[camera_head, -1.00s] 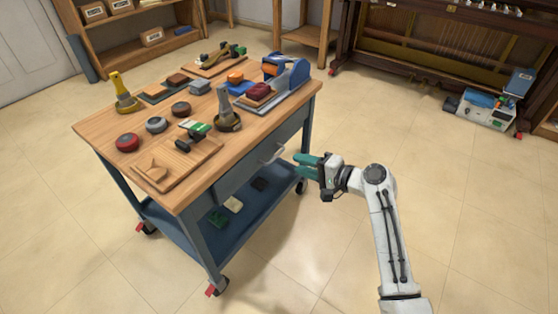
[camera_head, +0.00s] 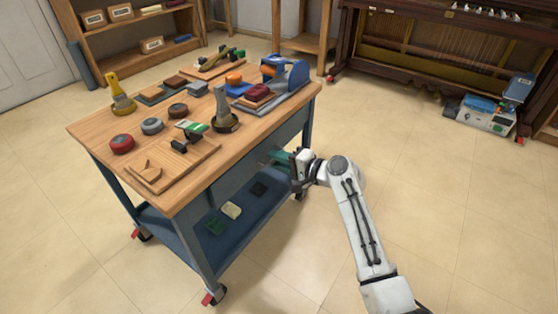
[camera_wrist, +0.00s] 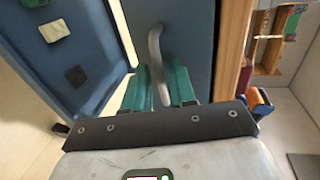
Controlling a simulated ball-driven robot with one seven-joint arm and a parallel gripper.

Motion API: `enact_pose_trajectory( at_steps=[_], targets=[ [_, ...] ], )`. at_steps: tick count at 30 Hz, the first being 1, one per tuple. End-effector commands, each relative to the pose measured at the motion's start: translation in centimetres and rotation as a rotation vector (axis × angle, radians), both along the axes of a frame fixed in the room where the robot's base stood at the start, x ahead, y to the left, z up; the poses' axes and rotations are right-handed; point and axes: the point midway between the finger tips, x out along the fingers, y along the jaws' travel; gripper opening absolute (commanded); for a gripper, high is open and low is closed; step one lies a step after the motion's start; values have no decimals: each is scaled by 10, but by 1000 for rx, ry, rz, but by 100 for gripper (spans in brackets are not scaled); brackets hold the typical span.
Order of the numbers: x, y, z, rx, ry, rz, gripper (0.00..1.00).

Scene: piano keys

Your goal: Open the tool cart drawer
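The tool cart (camera_head: 185,225) has a wooden top, a blue-grey frame and a lower shelf. Its drawer front (camera_head: 238,180) lies under the top and looks flush with the cart. My gripper (camera_head: 277,158) has green fingers and is at the drawer's handle. In the wrist view, the curved metal handle (camera_wrist: 156,58) stands out from the drawer front (camera_wrist: 185,28). In the head view, my fingers mostly hide the handle.
Small pads lie on the lower shelf (camera_head: 240,226). A piano (camera_head: 440,45) stands at the back right and a shelf unit (camera_head: 175,28) at the back left.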

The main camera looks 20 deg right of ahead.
Motion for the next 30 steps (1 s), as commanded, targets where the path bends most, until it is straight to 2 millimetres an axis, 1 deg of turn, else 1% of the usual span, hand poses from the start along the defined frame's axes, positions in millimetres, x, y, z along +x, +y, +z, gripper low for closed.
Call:
enact_pose_trajectory(
  at_steps=[1,6,8,30],
  targets=[
    [0,0,0,0,0,0,20],
    [0,0,0,0,0,0,4],
    [0,0,0,0,0,0,0],
    [0,0,-1,0,1,0,0]
  ],
)
